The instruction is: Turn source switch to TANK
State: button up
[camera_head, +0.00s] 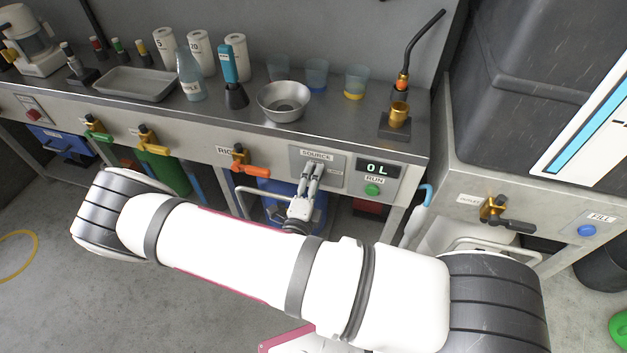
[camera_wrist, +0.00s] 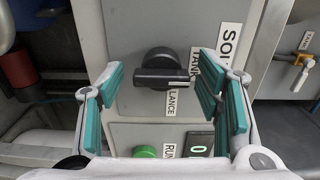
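The source switch (camera_wrist: 165,70) is a black knob on a grey panel in the wrist view. Its bar lies across the picture, with a white mark at its right end, toward the TANK label (camera_wrist: 198,66). The LANCE label (camera_wrist: 178,98) is just below the knob. My gripper (camera_wrist: 162,92) is open, its teal-padded fingers on either side of the knob, with gaps showing. In the head view my gripper (camera_head: 309,174) is in front of the SOURCE panel (camera_head: 330,158) and hides the knob.
The green RUN button (camera_head: 372,189) and the display reading 0 L (camera_head: 378,169) are right of the panel. An orange-handled valve (camera_head: 250,167) is to its left. A bowl (camera_head: 284,100) and cups stand on the counter above. A water tank (camera_head: 540,70) stands at right.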

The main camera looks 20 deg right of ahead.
jog(key=v, duration=1.2)
dwell(0.5)
jog(key=d+r+m+g+h, duration=0.2)
jog(key=r+m+g, duration=0.2)
jog(key=r+m, duration=0.25)
jog(key=d+r+m+g+h, duration=0.3)
jog(key=r+m+g, duration=0.1)
jog(key=r+m, duration=0.25)
jog(key=s+d+r+m+g+y, duration=0.4)
jog(key=s+r+m, duration=0.35)
jog(key=m, duration=0.45)
jog(key=s+d+r+m+g+y, duration=0.3)
jog(key=s+r+m+g+y, duration=0.35)
jog(key=m, duration=0.45)
jog(key=s+a+r+m+t+y, duration=0.5)
jog(key=s+r+m, duration=0.25)
jog(key=m, duration=0.35)
notch_tip(320, 180, up, 17)
jog(key=t+p, duration=0.3)
jog(key=p, duration=1.2)
jog(key=shift+s+p, duration=0.4)
